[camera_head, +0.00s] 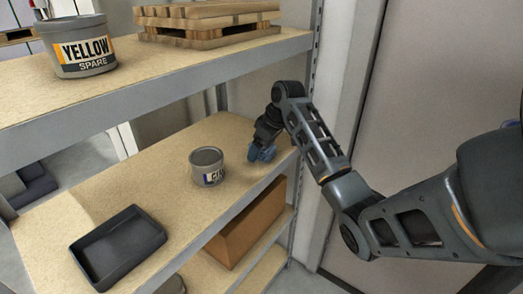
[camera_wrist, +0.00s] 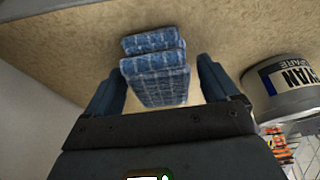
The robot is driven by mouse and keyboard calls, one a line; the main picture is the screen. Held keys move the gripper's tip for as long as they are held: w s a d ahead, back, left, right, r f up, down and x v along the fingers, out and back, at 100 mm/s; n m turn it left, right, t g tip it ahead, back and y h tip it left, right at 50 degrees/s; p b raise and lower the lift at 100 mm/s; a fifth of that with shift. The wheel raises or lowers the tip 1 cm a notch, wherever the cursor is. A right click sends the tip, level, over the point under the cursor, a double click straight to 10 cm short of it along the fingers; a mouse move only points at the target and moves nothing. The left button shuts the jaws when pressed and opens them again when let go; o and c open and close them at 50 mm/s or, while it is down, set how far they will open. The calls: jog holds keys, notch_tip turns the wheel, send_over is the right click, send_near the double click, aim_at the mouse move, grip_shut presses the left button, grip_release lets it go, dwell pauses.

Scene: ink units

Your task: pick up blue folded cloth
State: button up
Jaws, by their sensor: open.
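The blue folded cloth (camera_wrist: 155,65) shows in the wrist view as a blue stack with a pale grid pattern, on the light brown shelf board. My gripper (camera_wrist: 160,80) is open, with one dark blue finger on each side of the cloth. In the head view my gripper (camera_head: 262,152) is low over the right end of the middle shelf. The blue there is too small to separate cloth from fingers.
A grey CYAN tub (camera_head: 207,167) stands left of my gripper; in the wrist view it (camera_wrist: 285,88) is close at right. A black tray (camera_head: 118,247) lies farther left. The upper shelf (camera_head: 180,75) overhangs, holding a YELLOW tub (camera_head: 75,46) and wooden pallets (camera_head: 205,22).

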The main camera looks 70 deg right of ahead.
jog(key=shift+c, duration=0.4)
jog(key=c, duration=1)
jog(key=shift+o, duration=0.2)
jog(key=shift+r, duration=0.15)
jog(key=shift+r, duration=0.55)
jog(key=v, duration=0.3)
jog(key=shift+w+d+r+b, duration=0.15)
jog(key=shift+d+r+b, duration=0.05)
jog(key=shift+b, duration=0.1)
jog(key=s+r+p, duration=0.1)
jog(key=s+r, duration=0.2)
jog(key=s, duration=0.2)
jog(key=s+d+r+p, duration=0.1)
jog(key=s+r+p, duration=0.1)
jog(key=s, duration=0.3)
jog(key=shift+v, duration=0.85)
jog(key=shift+d, duration=0.15)
